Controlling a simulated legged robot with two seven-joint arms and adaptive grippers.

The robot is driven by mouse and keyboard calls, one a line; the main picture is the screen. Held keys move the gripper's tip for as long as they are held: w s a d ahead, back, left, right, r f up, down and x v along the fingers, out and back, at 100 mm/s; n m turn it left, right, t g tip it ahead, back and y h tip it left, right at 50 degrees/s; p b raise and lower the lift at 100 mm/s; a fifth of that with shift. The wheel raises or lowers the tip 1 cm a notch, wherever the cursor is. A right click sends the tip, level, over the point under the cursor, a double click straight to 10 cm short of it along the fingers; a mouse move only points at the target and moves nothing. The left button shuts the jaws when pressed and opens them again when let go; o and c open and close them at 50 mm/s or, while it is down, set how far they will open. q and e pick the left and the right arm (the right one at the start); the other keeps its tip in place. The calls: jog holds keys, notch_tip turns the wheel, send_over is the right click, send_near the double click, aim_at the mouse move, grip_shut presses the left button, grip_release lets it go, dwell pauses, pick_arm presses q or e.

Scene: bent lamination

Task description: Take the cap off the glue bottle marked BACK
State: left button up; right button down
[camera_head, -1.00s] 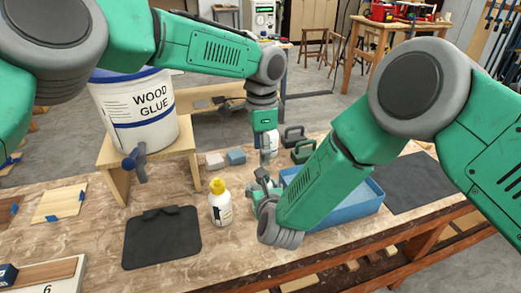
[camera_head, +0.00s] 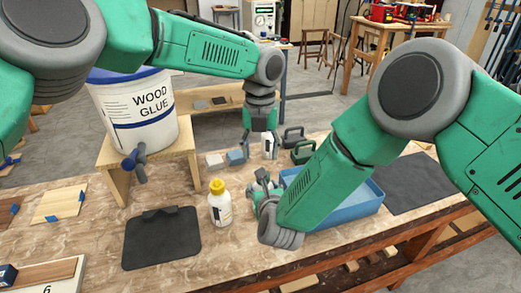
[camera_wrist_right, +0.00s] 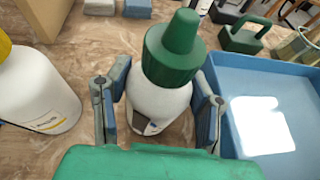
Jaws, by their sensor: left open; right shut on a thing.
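A white glue bottle with a green cap (camera_wrist_right: 172,50) stands between the fingers of my right gripper (camera_wrist_right: 158,112), which is shut on its body. Its label is mostly hidden and I cannot read it. In the head view my right gripper (camera_head: 264,190) largely hides this bottle. A white bottle with a yellow cap (camera_head: 220,202) stands upright to the left; it also shows in the right wrist view (camera_wrist_right: 35,90). I cannot read BACK on any bottle. My left gripper (camera_head: 261,148) is open, pointing down farther back, close to another white bottle (camera_head: 270,147); I cannot tell whether they touch.
A blue tray (camera_head: 345,210) lies right of my right gripper. Handled blocks, one dark (camera_head: 293,134) and one green (camera_head: 302,152), stand behind it. Small blocks (camera_head: 236,157) lie at the back. A wood glue bucket (camera_head: 135,110) stands on a stool, and a dark mat (camera_head: 160,240) lies front left.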

pick_arm(q)
jog(key=shift+f, duration=4)
jog(key=shift+c, duration=0.4)
